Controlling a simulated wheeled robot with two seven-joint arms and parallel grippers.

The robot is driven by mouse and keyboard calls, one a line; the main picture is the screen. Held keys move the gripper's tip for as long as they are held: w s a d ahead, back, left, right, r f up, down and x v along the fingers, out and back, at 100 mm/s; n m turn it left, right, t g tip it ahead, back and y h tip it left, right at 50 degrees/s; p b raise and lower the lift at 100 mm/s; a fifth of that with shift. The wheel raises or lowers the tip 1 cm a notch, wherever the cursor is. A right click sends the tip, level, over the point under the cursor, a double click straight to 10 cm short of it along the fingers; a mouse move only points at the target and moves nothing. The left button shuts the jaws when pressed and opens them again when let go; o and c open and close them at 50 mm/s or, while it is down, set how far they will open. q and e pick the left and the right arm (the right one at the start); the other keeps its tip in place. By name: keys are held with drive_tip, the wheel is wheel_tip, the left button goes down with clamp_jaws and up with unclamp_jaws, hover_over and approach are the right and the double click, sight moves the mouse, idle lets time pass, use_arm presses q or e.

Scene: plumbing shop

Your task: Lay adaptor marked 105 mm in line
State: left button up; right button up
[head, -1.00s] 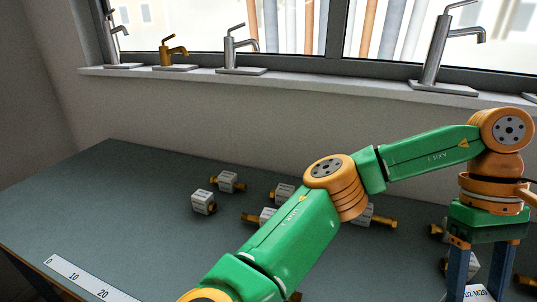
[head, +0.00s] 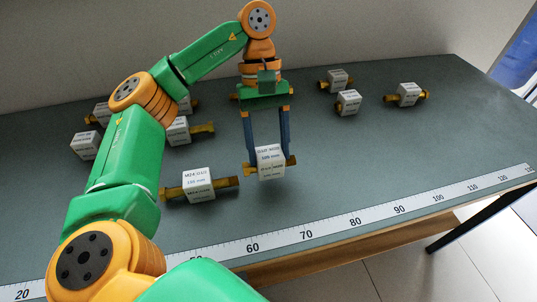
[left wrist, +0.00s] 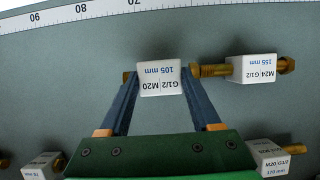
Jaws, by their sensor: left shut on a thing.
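My left gripper (head: 268,150) is shut on the adaptor marked 105 mm (head: 271,168), a white block labelled G1/2 M20 with brass ends. In the left wrist view the same adaptor (left wrist: 159,84) sits between the fingertips (left wrist: 160,78), label readable. It appears a little above the table. Just left of it in the head view, an adaptor marked 155 mm (head: 199,185), labelled M24 G1/2, lies on the table, its brass end close to the held one. It also shows in the left wrist view (left wrist: 251,68). My right gripper is out of view.
A ruler strip (head: 327,226) runs along the table's front edge. More adaptors lie at the back left (head: 85,146), partly behind my left arm, and at the back right (head: 348,102). The table (head: 400,150) is clear right of the held adaptor.

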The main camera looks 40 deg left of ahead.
sight(267, 147)
use_arm(q)
wheel_tip(267, 147, down, 3)
drive_tip(key=shift+r, duration=0.1)
drive_tip(key=o, duration=1.5)
drive_tip(key=shift+c, duration=0.2)
